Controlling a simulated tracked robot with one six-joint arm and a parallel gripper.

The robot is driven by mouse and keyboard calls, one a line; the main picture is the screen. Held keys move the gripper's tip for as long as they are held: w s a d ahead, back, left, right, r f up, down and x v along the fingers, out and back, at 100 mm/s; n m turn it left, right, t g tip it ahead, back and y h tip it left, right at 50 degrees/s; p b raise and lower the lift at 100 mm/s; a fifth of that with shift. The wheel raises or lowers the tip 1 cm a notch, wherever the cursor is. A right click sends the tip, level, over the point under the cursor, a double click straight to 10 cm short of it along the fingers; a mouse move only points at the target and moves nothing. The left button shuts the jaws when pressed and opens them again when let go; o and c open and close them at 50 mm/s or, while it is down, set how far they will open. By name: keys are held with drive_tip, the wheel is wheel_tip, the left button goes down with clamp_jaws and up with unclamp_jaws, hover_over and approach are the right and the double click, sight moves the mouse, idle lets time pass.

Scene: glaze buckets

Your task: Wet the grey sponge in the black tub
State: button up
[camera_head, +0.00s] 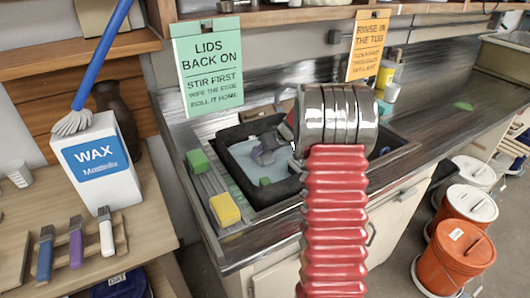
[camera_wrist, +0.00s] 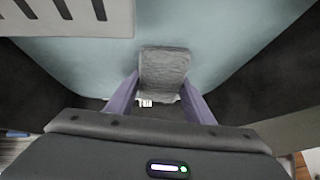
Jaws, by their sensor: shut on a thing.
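The black tub (camera_head: 233,136) sits in the sink at the middle of the head view, with pale blue water (camera_head: 244,171) in it. Its dark wall (camera_wrist: 275,75) and the water (camera_wrist: 225,45) fill much of the wrist view. My gripper (camera_wrist: 162,84) is shut on the grey sponge (camera_wrist: 163,65), which lies between its two purplish fingers. In the head view my gripper (camera_head: 263,153) is inside the tub's outline, partly hidden by my arm. I cannot tell whether the sponge touches the water.
A green sponge (camera_head: 198,162) and a yellow sponge (camera_head: 225,209) lie on the ribbed drainer left of the tub. Orange buckets (camera_head: 462,258) stand on the floor at right. The counter right of the sink is mostly clear.

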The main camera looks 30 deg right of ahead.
drive_tip(key=shift+r, duration=0.1)
drive_tip(key=shift+r, duration=4.1)
drive_tip(key=shift+r, duration=0.1)
wheel_tip(320, 180, up, 7)
drive_tip(key=shift+r, duration=0.15)
drive_tip(key=shift+s, duration=0.1)
